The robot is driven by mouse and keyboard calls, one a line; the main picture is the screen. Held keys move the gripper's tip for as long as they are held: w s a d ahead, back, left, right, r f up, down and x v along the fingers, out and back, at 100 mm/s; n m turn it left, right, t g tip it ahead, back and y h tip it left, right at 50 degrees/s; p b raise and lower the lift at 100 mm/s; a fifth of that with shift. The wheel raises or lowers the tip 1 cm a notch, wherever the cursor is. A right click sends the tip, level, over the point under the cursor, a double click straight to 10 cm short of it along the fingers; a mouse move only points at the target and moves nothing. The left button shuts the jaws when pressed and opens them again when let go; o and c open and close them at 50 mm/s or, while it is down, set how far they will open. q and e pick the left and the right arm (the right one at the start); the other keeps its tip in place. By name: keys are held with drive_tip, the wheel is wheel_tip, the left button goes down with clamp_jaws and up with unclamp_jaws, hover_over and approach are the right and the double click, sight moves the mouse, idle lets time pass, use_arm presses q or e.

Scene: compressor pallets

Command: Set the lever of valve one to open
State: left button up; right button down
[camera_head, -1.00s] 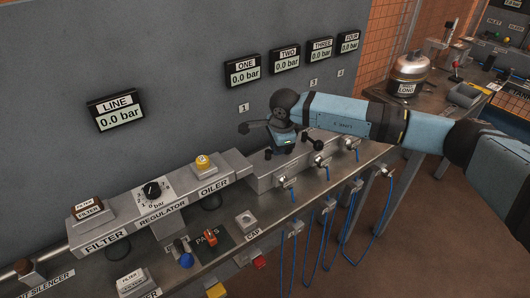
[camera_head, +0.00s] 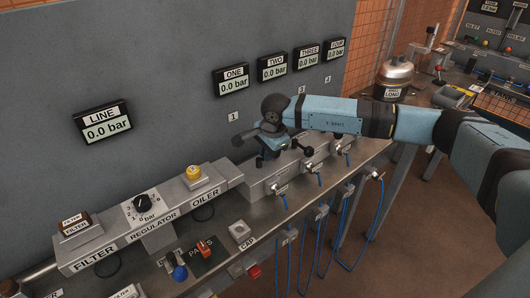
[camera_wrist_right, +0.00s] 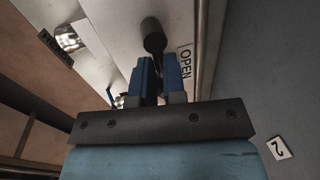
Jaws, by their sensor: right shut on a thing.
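My right gripper (camera_head: 268,152) is over the near end of the valve block (camera_head: 258,186), pointing down, below the gauge marked ONE (camera_head: 234,79). In the right wrist view its two blue fingers (camera_wrist_right: 159,72) are closed about a black lever (camera_wrist_right: 153,37) with a rounded end, taken as the lever of valve one. A label reading OPEN (camera_wrist_right: 186,62) lies just right of the lever and fingers. The gripper and arm hide most of this valve in the head view, so its exact setting cannot be told. My left gripper is not in view.
A black knobbed lever (camera_head: 308,151) stands close right of the gripper. Gauges on the grey wall read 0.0 bar. The regulator (camera_head: 141,203) and oiler (camera_head: 194,178) stand left on the bench. Blue hoses (camera_head: 320,247) hang at the front.

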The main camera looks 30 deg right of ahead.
drive_tip(key=c, duration=1.2)
unclamp_jaws()
drive_tip(key=shift+d+f, duration=0.1)
drive_tip(key=shift+d, duration=0.5)
drive_tip(key=shift+c, duration=0.2)
drive_tip(key=shift+o, duration=0.3)
drive_tip(key=shift+d+f, duration=0.1)
drive_tip(key=shift+d, duration=0.05)
drive_tip(key=shift+a+r, duration=0.25)
drive_tip(key=shift+r, duration=0.35)
wheel_tip(320, 180, up, 12)
drive_tip(key=s, duration=0.2)
drive_tip(key=shift+s+d+r, duration=0.2)
drive_tip(key=shift+s+d, duration=0.15)
drive_tip(key=shift+d, duration=0.05)
